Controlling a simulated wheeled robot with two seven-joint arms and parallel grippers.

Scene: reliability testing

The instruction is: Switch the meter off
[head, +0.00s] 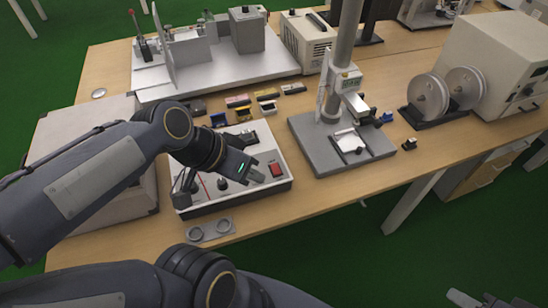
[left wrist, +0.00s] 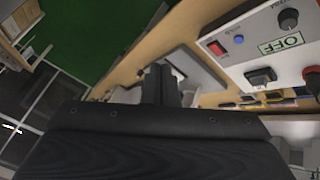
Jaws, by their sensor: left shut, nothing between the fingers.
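The meter (head: 245,200) is a white-topped box with dark sides on the table. Its red rocker switch (head: 277,170) shows at the right of the panel; the left wrist view shows the red switch (left wrist: 216,47) beside a blue part, knobs and a display reading OFF (left wrist: 280,44). My left gripper (head: 254,170) is over the panel, just left of the red switch; contact cannot be told. Its fingers (left wrist: 161,85) are shut and empty. My left arm hides part of the meter. Grey pieces at the bottom right, possibly my right gripper (head: 490,301), are cut off by the frame edge.
A grey stand with a column (head: 340,150) is right of the meter. Several small coloured blocks (head: 238,101) lie behind it. A large pale box (head: 85,165) stands left, under my arm. Two reels (head: 447,95) are farther right. Bare table lies in front of the stand.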

